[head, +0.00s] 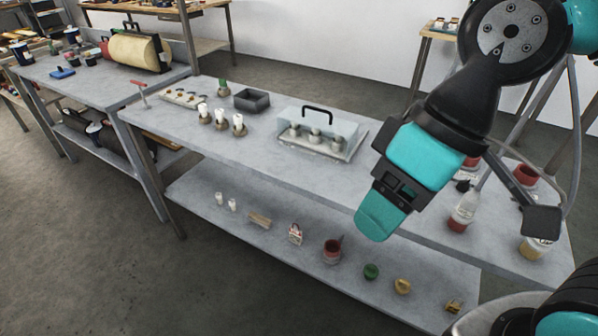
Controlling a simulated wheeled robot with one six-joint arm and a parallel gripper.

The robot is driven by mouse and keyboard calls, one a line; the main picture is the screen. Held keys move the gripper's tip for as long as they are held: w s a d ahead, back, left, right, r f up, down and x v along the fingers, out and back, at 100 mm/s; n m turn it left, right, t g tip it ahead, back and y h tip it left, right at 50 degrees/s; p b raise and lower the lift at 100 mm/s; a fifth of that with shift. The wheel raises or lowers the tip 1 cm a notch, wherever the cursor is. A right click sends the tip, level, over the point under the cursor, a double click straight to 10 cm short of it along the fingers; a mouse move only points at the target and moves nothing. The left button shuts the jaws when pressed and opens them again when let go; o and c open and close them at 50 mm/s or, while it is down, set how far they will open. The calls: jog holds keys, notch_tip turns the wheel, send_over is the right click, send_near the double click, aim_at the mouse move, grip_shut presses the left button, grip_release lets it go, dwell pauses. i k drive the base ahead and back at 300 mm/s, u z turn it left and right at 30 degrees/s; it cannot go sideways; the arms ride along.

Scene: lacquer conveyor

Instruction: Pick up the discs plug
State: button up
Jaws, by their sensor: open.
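I cannot tell for sure which thing is the discs plug. Small plug-like pieces with white tops (220,117) stand on brown bases at the left of the bench, clear of my gripper. More round-topped pieces (314,136) stand in a clear case with a black handle (318,111) at mid-bench. A pale tray with small dark discs (185,97) lies at the far left. My arm hides part of the bench's right side.
A dark open box (251,99) sits behind the white-topped pieces. A bottle (464,210) and red pots stand under my arm. The lower shelf holds a red pot (332,250), a green ring (371,271) and other small items. Bare bench lies along the front edge.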

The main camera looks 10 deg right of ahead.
aim_at(462, 216)
jog(key=z, duration=0.55)
jog(key=k, duration=0.5)
jog(key=z, duration=0.25)
jog(key=i, duration=0.5)
